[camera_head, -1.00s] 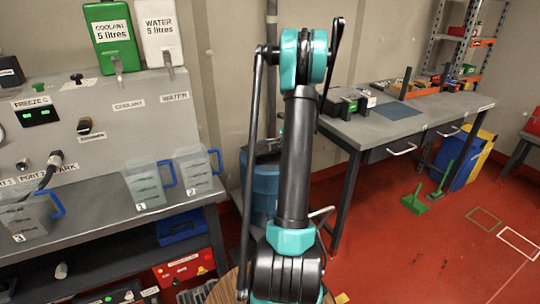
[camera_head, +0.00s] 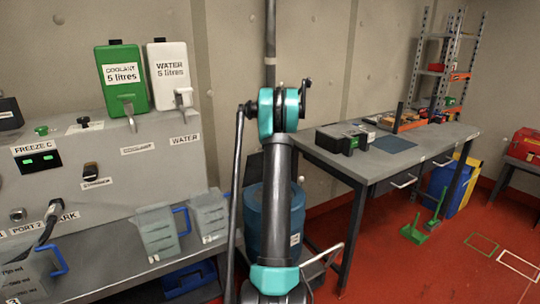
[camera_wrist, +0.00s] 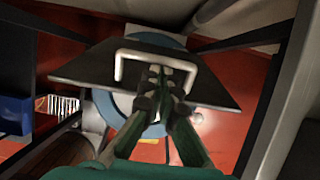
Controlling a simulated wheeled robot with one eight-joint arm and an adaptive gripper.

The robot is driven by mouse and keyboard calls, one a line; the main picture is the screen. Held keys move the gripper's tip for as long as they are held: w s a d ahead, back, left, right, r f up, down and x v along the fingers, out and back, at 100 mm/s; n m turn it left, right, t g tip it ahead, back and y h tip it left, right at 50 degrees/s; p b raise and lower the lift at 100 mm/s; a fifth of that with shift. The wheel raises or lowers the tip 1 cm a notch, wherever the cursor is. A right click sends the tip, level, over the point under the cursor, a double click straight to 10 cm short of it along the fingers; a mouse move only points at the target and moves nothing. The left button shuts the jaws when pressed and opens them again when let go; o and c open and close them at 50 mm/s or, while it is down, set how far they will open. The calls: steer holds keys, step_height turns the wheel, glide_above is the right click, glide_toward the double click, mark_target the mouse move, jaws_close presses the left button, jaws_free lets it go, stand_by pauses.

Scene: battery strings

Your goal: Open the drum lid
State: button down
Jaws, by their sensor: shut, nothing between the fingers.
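In the wrist view a dark flat plate (camera_wrist: 95,66), seemingly the lid, lies across a blue round rim (camera_wrist: 104,104). It has a pale U-shaped handle (camera_wrist: 119,68). My gripper (camera_wrist: 160,76) is shut and empty, its fingertips overlapping the space inside the handle. I cannot tell whether they touch the handle or plate. My fingers hide part of the rim.
The cabinet with jugs (camera_head: 158,232) stands left, with green (camera_head: 122,90) and white (camera_head: 168,80) containers above. The workbench (camera_head: 370,160) is at right. Red floor (camera_head: 410,270) is clear at lower right.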

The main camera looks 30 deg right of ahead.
steer(key=shift+w+a+r, duration=0.1)
steer(key=shift+w+r, duration=0.1)
steer(key=shift+w, duration=1.15)
steer(key=shift+w+r, duration=0.2)
steer(key=shift+w, duration=1.1)
steer(key=shift+r, duration=0.1)
